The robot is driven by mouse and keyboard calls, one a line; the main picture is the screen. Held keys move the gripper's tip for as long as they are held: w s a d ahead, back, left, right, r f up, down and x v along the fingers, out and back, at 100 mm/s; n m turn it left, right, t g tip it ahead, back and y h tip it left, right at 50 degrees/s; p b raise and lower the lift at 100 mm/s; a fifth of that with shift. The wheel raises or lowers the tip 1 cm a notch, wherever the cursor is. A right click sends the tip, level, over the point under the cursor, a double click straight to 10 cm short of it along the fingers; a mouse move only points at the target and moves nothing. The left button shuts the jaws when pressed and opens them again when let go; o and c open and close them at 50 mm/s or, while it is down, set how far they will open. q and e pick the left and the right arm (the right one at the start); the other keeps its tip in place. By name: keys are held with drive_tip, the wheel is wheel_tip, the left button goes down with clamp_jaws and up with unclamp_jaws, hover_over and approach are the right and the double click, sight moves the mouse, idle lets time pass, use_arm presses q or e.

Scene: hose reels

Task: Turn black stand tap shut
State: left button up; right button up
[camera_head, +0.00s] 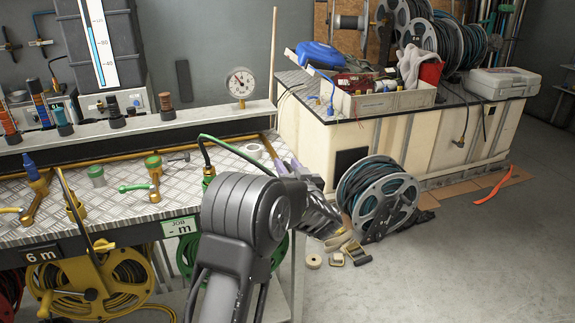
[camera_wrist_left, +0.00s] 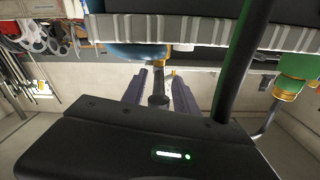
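In the wrist view a black upright piece (camera_wrist_left: 158,92), apparently the black tap's handle, stands between the two purple-grey fingers of my left gripper (camera_wrist_left: 160,78). Narrow gaps show on both sides, so the fingers look open around it; contact is not clear. A brass fitting (camera_wrist_left: 161,62) and a blue rounded part (camera_wrist_left: 130,52) are just beyond it. In the head view my left gripper (camera_head: 284,163) is at the right end of the metal-topped bench, and my arm hides most of the tap there. My right gripper is not in view.
The bench (camera_head: 110,180) carries a green-handled brass tap (camera_head: 153,178) and a round gauge (camera_head: 240,83) stands behind. A green and brass fitting (camera_wrist_left: 296,72) and a dark bar (camera_wrist_left: 240,60) flank the gripper at right. A hose reel (camera_head: 385,200) stands on the floor.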

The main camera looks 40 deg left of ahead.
use_arm(q)
drive_tip(key=shift+w+a, duration=0.2)
drive_tip(key=shift+f, duration=0.1)
drive_tip(key=c, duration=0.7)
clamp_jaws()
drive_tip(key=shift+s+f, duration=0.1)
idle(0.5)
